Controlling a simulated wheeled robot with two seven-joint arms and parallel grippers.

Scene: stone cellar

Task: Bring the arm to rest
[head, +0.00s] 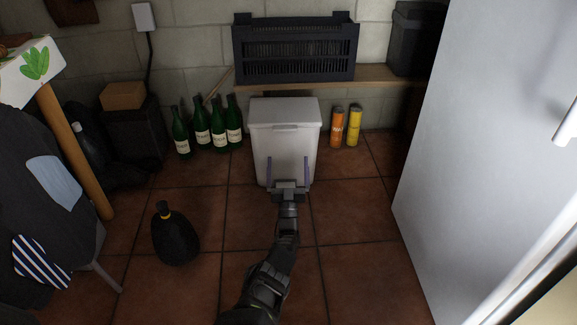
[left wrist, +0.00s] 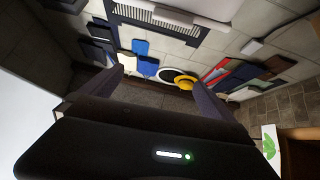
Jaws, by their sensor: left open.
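My left arm reaches forward from the bottom of the head view. Its gripper (head: 287,170) is open, with two upright purple-grey fingers spread apart and nothing between them. It overlaps the front of a white lidded bin (head: 285,130); I cannot tell whether it touches the bin. In the left wrist view the two dark fingers (left wrist: 158,84) are apart and empty. My right gripper is in neither view.
Green bottles (head: 203,128) stand left of the bin, orange (head: 337,127) and yellow (head: 354,126) cans right. A black crate (head: 296,50) sits on a wooden shelf (head: 375,76). A black round bottle (head: 175,236) stands on the tiles. A white fridge (head: 480,140) bounds the right.

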